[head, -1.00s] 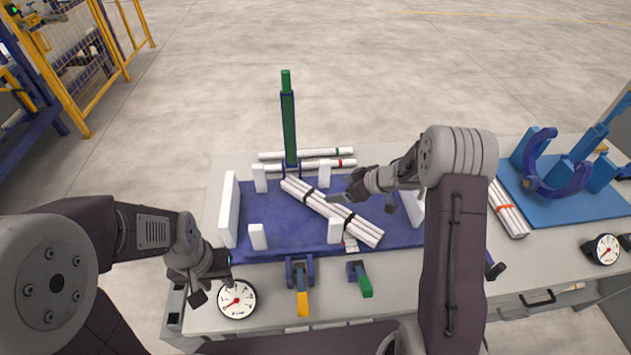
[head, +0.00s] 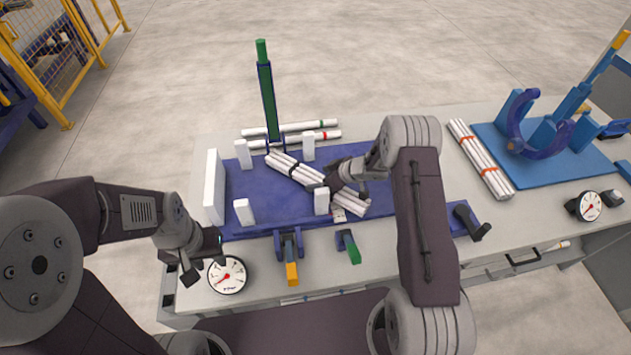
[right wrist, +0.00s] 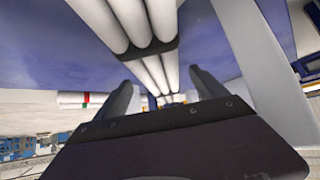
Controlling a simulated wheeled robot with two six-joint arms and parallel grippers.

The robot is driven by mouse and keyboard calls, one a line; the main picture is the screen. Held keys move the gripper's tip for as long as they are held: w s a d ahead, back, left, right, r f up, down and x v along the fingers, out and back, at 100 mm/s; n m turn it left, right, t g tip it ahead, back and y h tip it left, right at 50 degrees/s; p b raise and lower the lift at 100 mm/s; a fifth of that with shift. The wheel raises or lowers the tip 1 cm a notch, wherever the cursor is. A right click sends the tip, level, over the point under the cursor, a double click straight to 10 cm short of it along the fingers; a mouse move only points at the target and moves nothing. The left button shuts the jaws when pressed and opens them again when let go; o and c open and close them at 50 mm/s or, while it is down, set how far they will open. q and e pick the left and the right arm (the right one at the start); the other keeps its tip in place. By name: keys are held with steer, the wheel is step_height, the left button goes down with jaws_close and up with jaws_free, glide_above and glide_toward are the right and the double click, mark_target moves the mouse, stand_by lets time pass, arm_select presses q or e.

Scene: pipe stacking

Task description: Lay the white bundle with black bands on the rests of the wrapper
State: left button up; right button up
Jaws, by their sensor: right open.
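The white bundle with black bands (head: 290,168) lies diagonally across the dark blue plate with white posts, at the middle of the table. It also shows in the right wrist view (right wrist: 145,22), running between the open fingers. My right gripper (head: 345,190) is open at the bundle's nearer half and partly hides it; I cannot tell whether it touches. The right gripper's fingers also show in the right wrist view (right wrist: 163,88). The wrapper (head: 540,143), a blue ring with uprights on a light blue plate, stands at the right. My left gripper (head: 203,262) is at the front left, apart from the bundle; its jaws are unclear.
A white bundle with orange bands (head: 480,158) lies just left of the wrapper. Loose white pipes (head: 290,128) lie behind the blue plate (head: 255,190). A green-topped post (head: 267,95) stands at its back edge. Clamps (head: 290,258) and gauges (head: 227,275) line the front.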

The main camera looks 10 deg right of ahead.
mark_target(317, 178)
steer(key=x, duration=0.3)
steer(key=shift+w+a+f, duration=0.15)
steer(key=shift+w+f, duration=0.05)
steer(key=shift+s+r, duration=0.1)
steer(key=c, duration=0.5)
jaws_close()
